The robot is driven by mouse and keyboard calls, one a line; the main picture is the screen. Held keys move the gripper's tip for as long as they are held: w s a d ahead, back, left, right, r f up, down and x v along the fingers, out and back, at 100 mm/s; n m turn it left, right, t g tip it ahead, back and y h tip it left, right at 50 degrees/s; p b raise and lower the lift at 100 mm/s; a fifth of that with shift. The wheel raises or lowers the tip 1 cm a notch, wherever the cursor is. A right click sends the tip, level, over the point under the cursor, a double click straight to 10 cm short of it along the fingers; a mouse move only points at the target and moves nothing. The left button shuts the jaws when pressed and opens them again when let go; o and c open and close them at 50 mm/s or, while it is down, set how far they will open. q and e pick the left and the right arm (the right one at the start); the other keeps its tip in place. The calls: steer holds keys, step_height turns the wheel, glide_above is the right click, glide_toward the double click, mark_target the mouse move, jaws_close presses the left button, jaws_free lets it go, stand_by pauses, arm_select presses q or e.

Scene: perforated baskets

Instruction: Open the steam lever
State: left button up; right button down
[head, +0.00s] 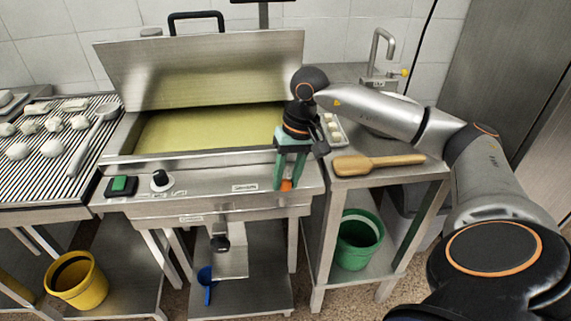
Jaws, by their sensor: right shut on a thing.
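My right gripper (283,184) comes down from above at the right end of the steel cooker's front panel (215,186). Its green fingers are closed around a small orange piece (286,185), which looks like the grip of the steam lever. Most of this piece is hidden by the fingers, so its angle cannot be told. My left gripper is out of view.
The vat (205,133) holds yellowish liquid under a raised lid (200,75). A green switch (120,184) and a black knob (161,179) sit on the panel's left. A wooden paddle (375,164) lies on the right table. Buckets stand below, yellow (76,281) and green (358,241).

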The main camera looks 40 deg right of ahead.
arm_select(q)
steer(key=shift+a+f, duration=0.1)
arm_select(e)
steer(key=c, duration=0.5)
jaws_free()
steer(key=shift+c, duration=0.2)
arm_select(q)
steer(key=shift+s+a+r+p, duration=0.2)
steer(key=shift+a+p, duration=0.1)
steer(key=shift+p, duration=0.2)
arm_select(e)
step_height(320, 180, up, 12)
steer(key=s+d, duration=0.1)
steer(key=d, duration=0.1)
steer(key=shift+d+r, duration=0.15)
steer(key=shift+r, duration=0.05)
